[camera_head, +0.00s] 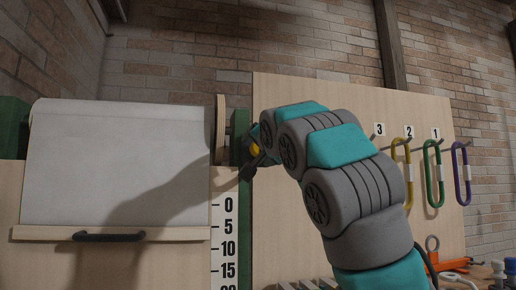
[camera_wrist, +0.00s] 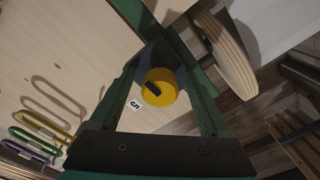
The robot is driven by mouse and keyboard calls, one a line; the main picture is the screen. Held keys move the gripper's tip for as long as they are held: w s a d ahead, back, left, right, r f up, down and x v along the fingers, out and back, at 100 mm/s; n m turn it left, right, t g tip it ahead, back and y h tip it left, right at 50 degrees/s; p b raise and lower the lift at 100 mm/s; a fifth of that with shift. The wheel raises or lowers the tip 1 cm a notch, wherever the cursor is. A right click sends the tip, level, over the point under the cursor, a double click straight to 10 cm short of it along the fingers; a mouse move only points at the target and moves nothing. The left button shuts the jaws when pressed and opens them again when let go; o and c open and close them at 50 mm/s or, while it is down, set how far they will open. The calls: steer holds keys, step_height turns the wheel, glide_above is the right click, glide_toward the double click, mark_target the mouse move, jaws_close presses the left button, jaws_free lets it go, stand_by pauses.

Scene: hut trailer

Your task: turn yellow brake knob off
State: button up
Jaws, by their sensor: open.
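The yellow brake knob (camera_wrist: 160,92) is a round yellow cap with a dark bar on its face. In the wrist view it shows between the two fingers of my gripper (camera_wrist: 160,62), which is open. A gap shows on the knob's left; on its right the finger is close, and I cannot tell whether they touch. In the head view, a small part of the yellow knob (camera_head: 254,149) shows beside my dark gripper (camera_head: 249,166), at the right of the green post. My arm hides most of that spot.
A white sheet roller (camera_head: 120,150) with a black-handled wooden bar (camera_head: 108,236) is at the left. A wooden disc (camera_head: 220,128) stands close to the knob. Yellow, green and purple loops (camera_head: 461,172) hang on numbered hooks at the right. An orange tool (camera_head: 440,264) lies below.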

steer(key=shift+c, duration=0.4)
jaws_close()
steer(key=shift+n, duration=0.4)
steer(key=n+b, duration=0.1)
steer(key=n, duration=0.2)
steer(key=shift+d+f+n, duration=0.1)
steer(key=shift+f+n, duration=0.05)
steer(key=shift+n, duration=0.15)
steer(key=n, duration=0.4)
steer(key=shift+d+n+b, duration=0.1)
steer(key=shift+n+b, duration=0.2)
steer(key=n, duration=0.5)
steer(key=shift+d, duration=0.1)
steer(key=shift+w+n+p, duration=0.1)
steer(key=shift+n+p, duration=0.5)
steer(key=shift+n, duration=1.3)
